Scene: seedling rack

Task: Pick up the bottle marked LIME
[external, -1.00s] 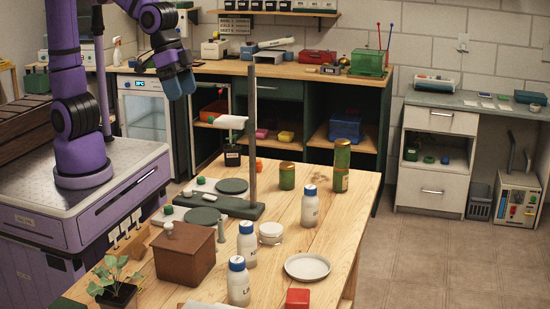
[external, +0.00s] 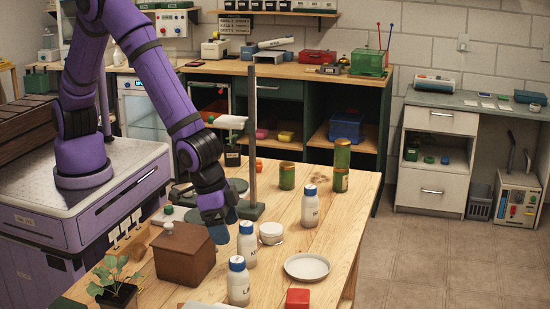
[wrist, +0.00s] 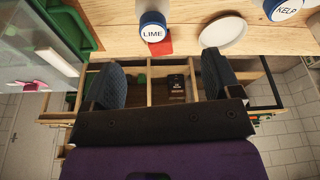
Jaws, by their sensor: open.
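The bottle marked LIME (external: 238,289) is white with a blue cap and stands upright at the near edge of the table in the external view. In the wrist view the cap of the LIME bottle (wrist: 153,27) shows from above, beyond my fingertips. My gripper (external: 223,228) hangs over the table, above and behind the wooden box, apart from the bottle. In the wrist view my gripper (wrist: 162,78) is open, its two dark fingers wide apart with nothing between them.
A brown box (external: 183,258), white dish (external: 307,267), red block (external: 297,299) and potted seedling (external: 115,282) are nearby. A stand's post (external: 253,140) rises behind my gripper.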

